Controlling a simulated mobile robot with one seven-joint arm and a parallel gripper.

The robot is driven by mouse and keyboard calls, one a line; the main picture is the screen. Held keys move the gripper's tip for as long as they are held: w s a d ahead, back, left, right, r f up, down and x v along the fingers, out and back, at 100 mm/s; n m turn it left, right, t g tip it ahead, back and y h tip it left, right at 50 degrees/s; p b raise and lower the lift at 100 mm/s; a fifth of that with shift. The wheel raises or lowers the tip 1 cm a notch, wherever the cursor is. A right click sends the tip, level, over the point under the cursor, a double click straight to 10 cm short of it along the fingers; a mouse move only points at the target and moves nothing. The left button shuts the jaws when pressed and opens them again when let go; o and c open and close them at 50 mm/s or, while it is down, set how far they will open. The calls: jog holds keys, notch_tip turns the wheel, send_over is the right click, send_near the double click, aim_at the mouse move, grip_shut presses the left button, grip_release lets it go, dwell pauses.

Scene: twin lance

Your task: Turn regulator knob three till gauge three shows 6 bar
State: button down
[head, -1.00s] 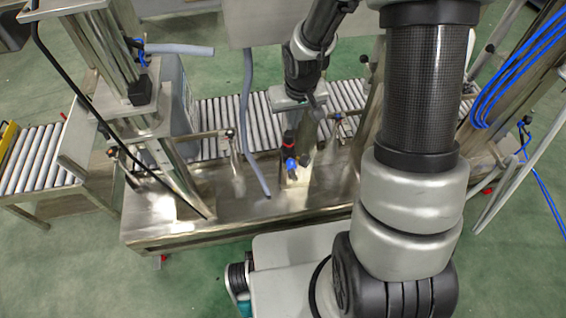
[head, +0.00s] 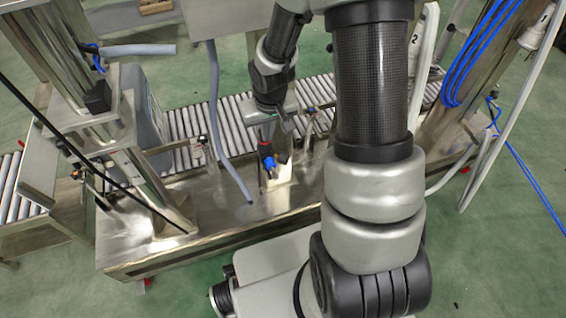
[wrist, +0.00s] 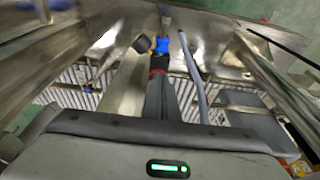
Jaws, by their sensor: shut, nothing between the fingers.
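I cannot tell which part is regulator knob three. No gauge face or needle can be read in either view.
A roller conveyor (head: 180,122) runs behind the steel bench (head: 225,218). A grey hose (head: 222,140) hangs left of my gripper, and a steel column (head: 125,150) stands further left. White lances marked 2 (head: 418,65) and 1 (head: 537,38) are at the right.

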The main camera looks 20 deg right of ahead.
jog(key=shift+f, duration=0.4)
jog(key=shift+w+r, duration=0.1)
jog(key=shift+w, duration=0.15)
dwell(0.5)
jog(key=shift+d, duration=0.1)
jog(key=p+v, duration=0.1)
jog(key=v, duration=0.1)
jog(key=p+v, duration=0.3)
jog(key=v, duration=0.1)
jog(key=shift+w+p, duration=0.3)
dwell(0.5)
